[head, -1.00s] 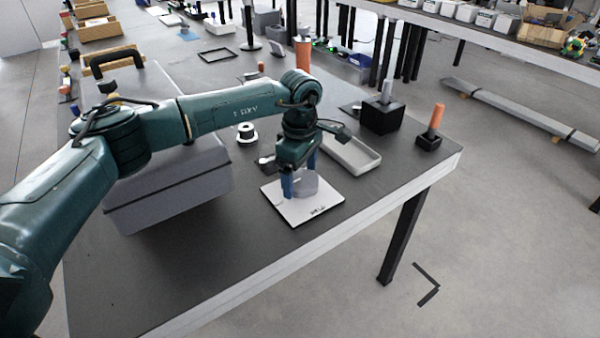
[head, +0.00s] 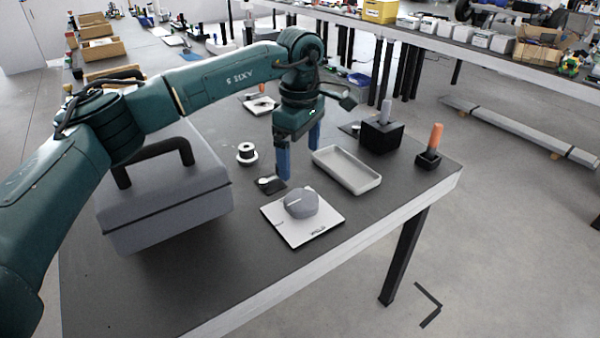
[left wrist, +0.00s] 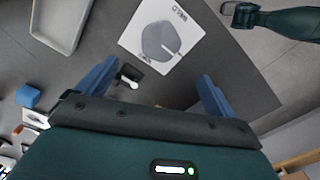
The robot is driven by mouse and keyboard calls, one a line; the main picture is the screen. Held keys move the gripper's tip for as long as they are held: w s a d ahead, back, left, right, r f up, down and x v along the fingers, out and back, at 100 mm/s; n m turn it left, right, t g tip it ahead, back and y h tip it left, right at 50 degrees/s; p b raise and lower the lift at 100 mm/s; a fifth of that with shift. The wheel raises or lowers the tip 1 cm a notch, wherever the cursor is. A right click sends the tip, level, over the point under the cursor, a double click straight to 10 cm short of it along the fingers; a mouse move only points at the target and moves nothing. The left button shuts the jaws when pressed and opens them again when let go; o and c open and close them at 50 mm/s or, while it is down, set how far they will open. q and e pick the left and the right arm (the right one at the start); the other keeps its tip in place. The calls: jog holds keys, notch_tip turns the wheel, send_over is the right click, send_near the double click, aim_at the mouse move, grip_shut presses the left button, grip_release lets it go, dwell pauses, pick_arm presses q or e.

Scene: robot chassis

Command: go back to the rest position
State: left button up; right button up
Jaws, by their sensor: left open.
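My left gripper (head: 299,158) is open and empty in the head view. Its blue fingers hang in the air above the table, behind a white plate (head: 322,228). The grey object (left wrist: 161,41) and the white plate (left wrist: 190,22) lie beyond the fingertips. A dark arm end at the top right of the wrist view (left wrist: 275,20) is probably my right gripper; its jaws are unclear.
A grey case (head: 165,190) with a black handle stands under my left arm. A pale tray (head: 347,171), a black block (head: 382,136), an orange-handled tool (head: 434,142) and a white spool (head: 247,153) are around the gripper. The table's front left is clear.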

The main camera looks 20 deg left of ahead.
pick_arm(q)
jog(key=shift+r, duration=1.1)
